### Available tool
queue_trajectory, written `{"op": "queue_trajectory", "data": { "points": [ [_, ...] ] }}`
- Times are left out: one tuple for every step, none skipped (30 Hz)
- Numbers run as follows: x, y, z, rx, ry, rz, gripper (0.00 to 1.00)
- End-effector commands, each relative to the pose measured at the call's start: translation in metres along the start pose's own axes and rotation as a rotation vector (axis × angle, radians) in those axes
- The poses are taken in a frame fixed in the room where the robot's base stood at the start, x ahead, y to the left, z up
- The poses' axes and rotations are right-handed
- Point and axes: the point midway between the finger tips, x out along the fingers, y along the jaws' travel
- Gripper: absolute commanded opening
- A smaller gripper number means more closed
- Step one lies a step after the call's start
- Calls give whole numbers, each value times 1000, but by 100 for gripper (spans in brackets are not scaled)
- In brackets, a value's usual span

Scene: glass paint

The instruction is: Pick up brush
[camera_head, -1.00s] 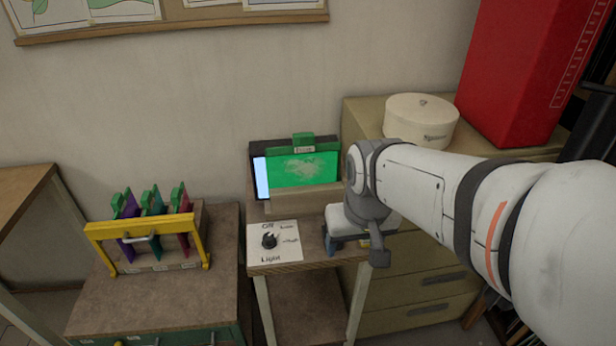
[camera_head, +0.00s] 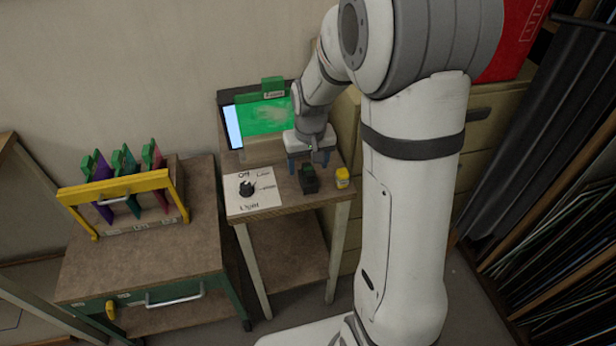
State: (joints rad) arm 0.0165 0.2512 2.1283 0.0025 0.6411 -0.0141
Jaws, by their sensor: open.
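My gripper (camera_head: 309,163) points down over the small wooden side table (camera_head: 285,200), near its right back part. Its two blue-grey fingers are spread apart and nothing shows between them. A small dark block with a greenish top (camera_head: 309,181) stands just in front of the fingers; whether it is the brush or a holder for it, I cannot tell. No clear brush shape shows. A small jar with yellow on it (camera_head: 342,178) stands to the right of the block.
A light switch panel with a black knob (camera_head: 247,188) lies on the side table's left. A green glass panel (camera_head: 265,112) stands at the back. The yellow rack (camera_head: 120,188) holds coloured panels on the left cart (camera_head: 140,255). Beige drawers stand behind my arm.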

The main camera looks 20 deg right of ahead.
Motion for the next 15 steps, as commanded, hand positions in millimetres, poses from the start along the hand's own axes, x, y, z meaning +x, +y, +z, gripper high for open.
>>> {"op": "queue_trajectory", "data": {
  "points": [
    [7, 0, 2, 0, -5, 0, 65],
    [12, 0, 3, 0, -5, 0, 65],
    [18, 0, 4, 0, -5, 0, 65],
    [23, 0, 4, 0, -6, 0, 65],
    [28, 0, 4, 0, -4, 0, 65],
    [33, 0, 4, 0, -5, 0, 65],
    [35, 0, 4, 0, -4, 0, 65],
    [38, 0, 3, 0, -2, 0, 65],
    [40, 0, 3, 0, -2, 0, 65],
    [41, 0, 3, 0, -2, 0, 65],
    [42, 0, 3, 0, -1, 0, 65],
    [42, 0, 3, 0, -1, 0, 65],
    [42, 0, 3, 0, -1, 0, 65],
    [42, 0, 3, 0, 0, 0, 65],
    [42, 0, 3, 0, 0, 0, 65]
  ]
}}
